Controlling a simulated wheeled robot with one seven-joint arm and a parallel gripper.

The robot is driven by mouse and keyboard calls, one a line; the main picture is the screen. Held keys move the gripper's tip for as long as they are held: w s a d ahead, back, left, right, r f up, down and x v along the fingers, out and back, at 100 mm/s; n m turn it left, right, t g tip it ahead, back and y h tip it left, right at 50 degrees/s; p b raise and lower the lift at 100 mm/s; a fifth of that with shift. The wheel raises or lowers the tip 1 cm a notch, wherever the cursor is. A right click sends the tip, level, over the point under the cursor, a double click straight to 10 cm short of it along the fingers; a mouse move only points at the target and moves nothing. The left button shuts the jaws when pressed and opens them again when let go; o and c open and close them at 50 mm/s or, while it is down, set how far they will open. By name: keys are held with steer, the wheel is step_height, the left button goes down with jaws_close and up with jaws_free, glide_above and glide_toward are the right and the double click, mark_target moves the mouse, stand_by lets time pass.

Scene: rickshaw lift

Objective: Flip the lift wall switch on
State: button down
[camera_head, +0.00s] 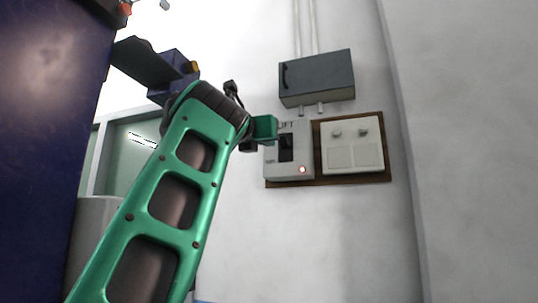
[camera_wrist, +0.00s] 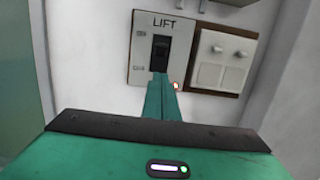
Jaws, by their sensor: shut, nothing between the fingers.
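The lift switch box (camera_head: 302,134) is a light grey panel marked LIFT on the wall, and it also shows in the wrist view (camera_wrist: 146,62). Its black switch (camera_head: 286,148) sits in the middle of the panel, and it shows in the wrist view (camera_wrist: 160,50) just beyond my fingertips. I cannot tell which way the switch is set. A small red light (camera_head: 302,169) glows at the panel's lower right. My green gripper (camera_head: 274,128) is shut and empty at the panel's left side. In the wrist view its fingers (camera_wrist: 160,78) overlap the switch's lower end; contact is unclear.
A white double switch plate (camera_head: 352,156) is right of the lift box on the same brown board (camera_head: 388,165). A dark grey box (camera_head: 318,78) with conduits (camera_head: 305,25) hangs above. A large dark blue body (camera_head: 40,120) fills the left. The wall on the right is bare.

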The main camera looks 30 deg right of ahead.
steer(key=shift+s+a+r, duration=0.15)
steer(key=shift+s+a, duration=0.45)
steer(key=shift+a, duration=0.15)
